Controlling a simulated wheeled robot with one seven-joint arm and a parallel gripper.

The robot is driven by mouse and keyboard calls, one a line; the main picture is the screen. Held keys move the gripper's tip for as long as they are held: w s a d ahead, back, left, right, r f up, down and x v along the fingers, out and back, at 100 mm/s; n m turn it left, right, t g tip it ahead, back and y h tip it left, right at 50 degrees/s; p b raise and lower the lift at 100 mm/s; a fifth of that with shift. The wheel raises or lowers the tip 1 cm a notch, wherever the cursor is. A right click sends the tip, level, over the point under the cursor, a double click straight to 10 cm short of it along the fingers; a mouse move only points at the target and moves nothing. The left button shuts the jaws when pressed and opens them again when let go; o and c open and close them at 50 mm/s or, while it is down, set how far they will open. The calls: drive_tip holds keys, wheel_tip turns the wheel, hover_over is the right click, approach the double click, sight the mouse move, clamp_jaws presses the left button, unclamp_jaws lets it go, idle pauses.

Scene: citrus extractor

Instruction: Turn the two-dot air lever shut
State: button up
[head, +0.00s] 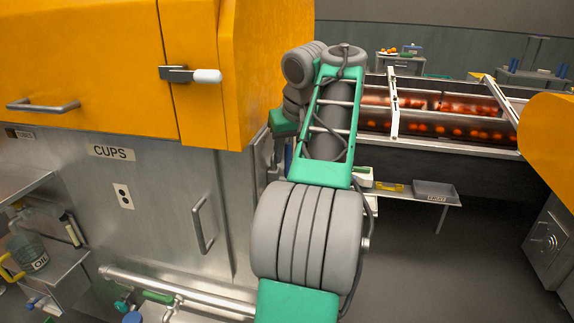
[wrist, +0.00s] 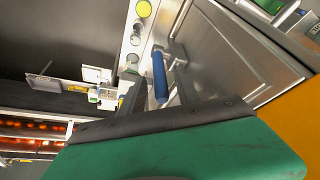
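A white plate with two dark dots (head: 123,196) is on the steel cabinet front, below the CUPS label (head: 111,152). I cannot tell which lever it marks. In the wrist view a blue-sleeved handle (wrist: 159,76) stands out from the steel machine side, beside a panel with a yellow button. A sliver of blue shows behind my arm in the head view. My gripper (wrist: 163,122) shows as a dark edge on a green body, close below the blue handle in the picture. Contact is not clear. In the head view my arm hides its fingers.
A white-tipped latch (head: 192,75) sits on the orange housing. A steel pipe (head: 175,289) with green and blue handles runs low at the front. An oil jug (head: 30,255) stands at left. A fruit conveyor (head: 440,115) is behind. Floor at right is clear.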

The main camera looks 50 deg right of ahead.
drive_tip(key=shift+w+f, duration=0.1)
drive_tip(key=shift+f, duration=0.05)
drive_tip(key=shift+c, duration=0.5)
clamp_jaws()
idle(0.9)
